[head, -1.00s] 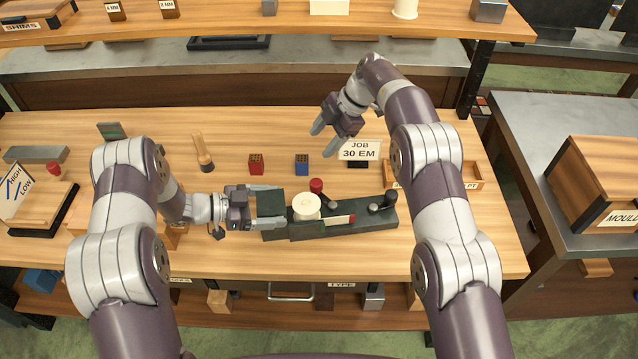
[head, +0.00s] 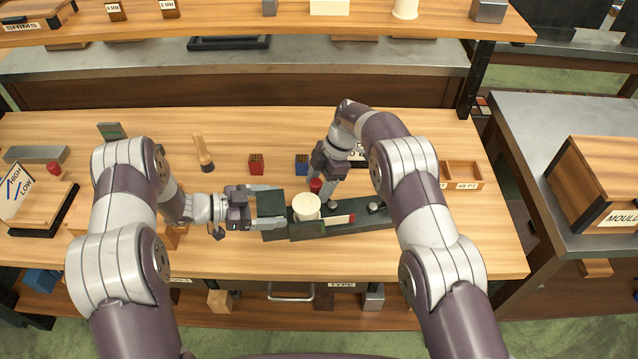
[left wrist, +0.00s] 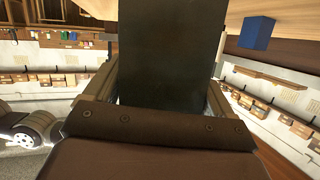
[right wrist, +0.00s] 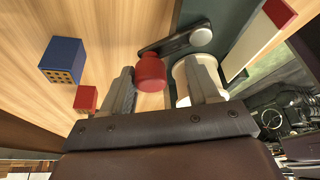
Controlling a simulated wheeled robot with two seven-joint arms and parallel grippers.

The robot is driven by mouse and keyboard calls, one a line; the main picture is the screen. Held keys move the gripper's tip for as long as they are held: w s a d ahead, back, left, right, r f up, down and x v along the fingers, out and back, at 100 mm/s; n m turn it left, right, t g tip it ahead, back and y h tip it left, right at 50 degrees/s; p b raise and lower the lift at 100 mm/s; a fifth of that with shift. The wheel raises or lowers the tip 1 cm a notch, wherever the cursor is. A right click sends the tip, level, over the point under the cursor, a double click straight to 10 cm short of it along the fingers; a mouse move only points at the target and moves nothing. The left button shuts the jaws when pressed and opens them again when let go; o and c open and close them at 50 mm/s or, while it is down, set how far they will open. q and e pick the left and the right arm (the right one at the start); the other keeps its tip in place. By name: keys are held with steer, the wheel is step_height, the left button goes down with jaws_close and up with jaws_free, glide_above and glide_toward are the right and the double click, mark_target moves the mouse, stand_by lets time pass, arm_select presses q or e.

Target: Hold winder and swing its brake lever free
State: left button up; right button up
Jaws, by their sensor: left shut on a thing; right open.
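The winder is a dark green block (head: 273,206) lying lengthwise on the bench, with a cream spool (head: 306,207) on it and a white bar with a red end. My left gripper (head: 268,207) is shut on the block's left end; the dark block fills the gap between its fingers in the left wrist view (left wrist: 170,50). The brake lever's red knob (head: 316,185) stands behind the spool. In the right wrist view the red knob (right wrist: 151,72) and its dark arm (right wrist: 175,42) lie between the fingertips of my open right gripper (right wrist: 160,85). I cannot tell whether the fingers touch it.
A red block (head: 256,164) and a blue block (head: 302,164) stand behind the winder. A wooden-handled tool (head: 203,150) is further left. A compartment tray (head: 464,174) lies at the right. The bench front is clear.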

steer(key=shift+f, duration=0.1)
steer(key=c, duration=1)
steer(key=shift+s, duration=0.15)
steer(key=shift+d+f, duration=0.1)
